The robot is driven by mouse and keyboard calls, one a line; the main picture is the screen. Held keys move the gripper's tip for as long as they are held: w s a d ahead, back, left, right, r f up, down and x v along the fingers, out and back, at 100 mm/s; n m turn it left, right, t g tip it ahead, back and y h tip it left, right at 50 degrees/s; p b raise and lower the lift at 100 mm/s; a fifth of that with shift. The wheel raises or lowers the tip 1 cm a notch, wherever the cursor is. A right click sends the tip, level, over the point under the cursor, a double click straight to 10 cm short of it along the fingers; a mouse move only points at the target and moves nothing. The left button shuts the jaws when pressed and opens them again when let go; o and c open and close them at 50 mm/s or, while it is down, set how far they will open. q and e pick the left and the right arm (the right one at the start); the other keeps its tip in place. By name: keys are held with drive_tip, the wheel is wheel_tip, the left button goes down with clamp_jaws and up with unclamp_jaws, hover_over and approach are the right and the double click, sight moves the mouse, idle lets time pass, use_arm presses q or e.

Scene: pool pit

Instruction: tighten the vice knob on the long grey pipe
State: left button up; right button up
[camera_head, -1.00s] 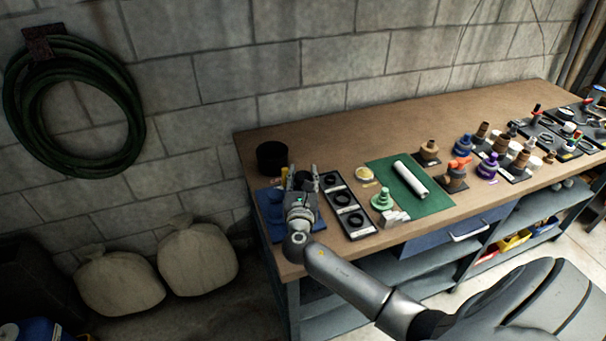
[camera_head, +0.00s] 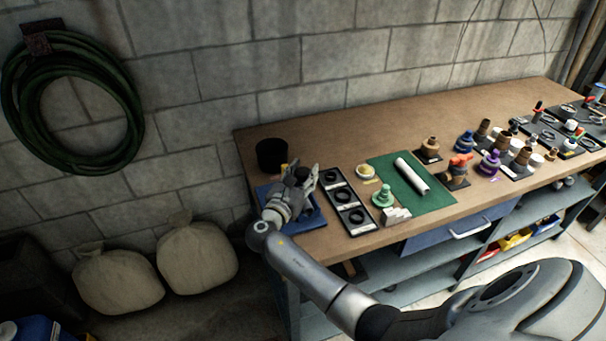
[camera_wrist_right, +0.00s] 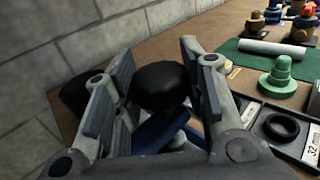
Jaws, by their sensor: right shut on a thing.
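My right gripper (camera_head: 303,176) is at the left end of the bench, over a blue vice base (camera_head: 316,219). In the right wrist view its fingers stand on either side of a round black knob (camera_wrist_right: 160,86) and are shut on it. Blue vice parts (camera_wrist_right: 158,130) show below the knob, partly hidden by the fingers. The knob's top shows in the head view (camera_head: 301,173). A pale, light grey pipe (camera_head: 411,176) lies on a green mat (camera_head: 434,201); I cannot tell if any pipe is in the vice. My left gripper is not in view.
A black cup (camera_head: 271,155) stands behind the gripper, near the wall. A black tray of rings (camera_head: 336,180) lies close on the right, beside a green stepped fitting (camera_head: 383,195). Several fittings crowd the bench's right. The back of the bench is clear.

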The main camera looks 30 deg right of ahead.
drive_tip(key=shift+w+r, duration=0.1)
drive_tip(key=shift+r, duration=0.25)
drive_tip(key=o, duration=0.8)
drive_tip(key=shift+o, duration=1)
drive_tip(key=shift+f, duration=0.15)
drive_tip(key=v, duration=1.2)
drive_tip(key=shift+a+f, duration=0.1)
drive_tip(key=shift+f, duration=0.05)
